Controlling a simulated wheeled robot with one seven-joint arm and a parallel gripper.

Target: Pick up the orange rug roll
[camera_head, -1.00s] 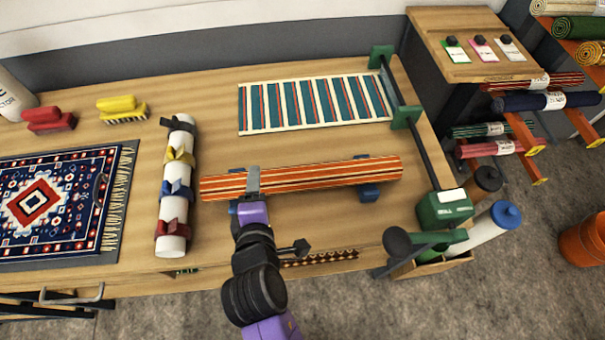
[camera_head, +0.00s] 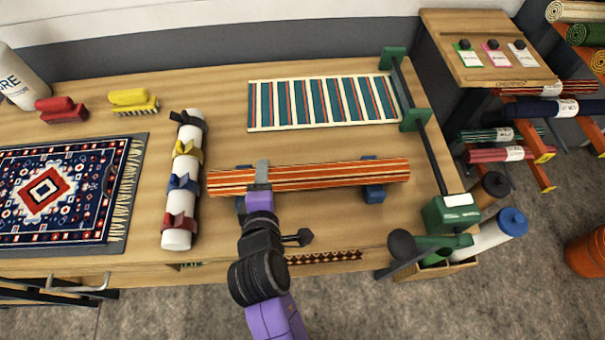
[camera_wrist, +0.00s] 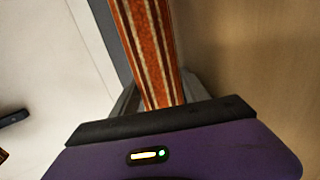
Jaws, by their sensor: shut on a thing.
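The orange rug roll (camera_head: 330,175), striped with cream and dark lines, lies lengthwise across two blue cradles (camera_head: 373,193) on the wooden bench. I cannot tell whether it touches them or sits just above. My gripper (camera_head: 262,174) is shut on the roll left of its middle, with a grey finger showing over its top. The wrist view shows the roll (camera_wrist: 150,45) running up from between the jaws (camera_wrist: 157,103). The left cradle is partly hidden behind my gripper.
A white roll (camera_head: 182,190) with coloured ties lies to the left, beside a navy patterned rug (camera_head: 60,195). A striped teal rug (camera_head: 325,102) lies behind. A green-ended bar (camera_head: 430,140) edges the bench's right side. Bare bench lies between the roll and teal rug.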

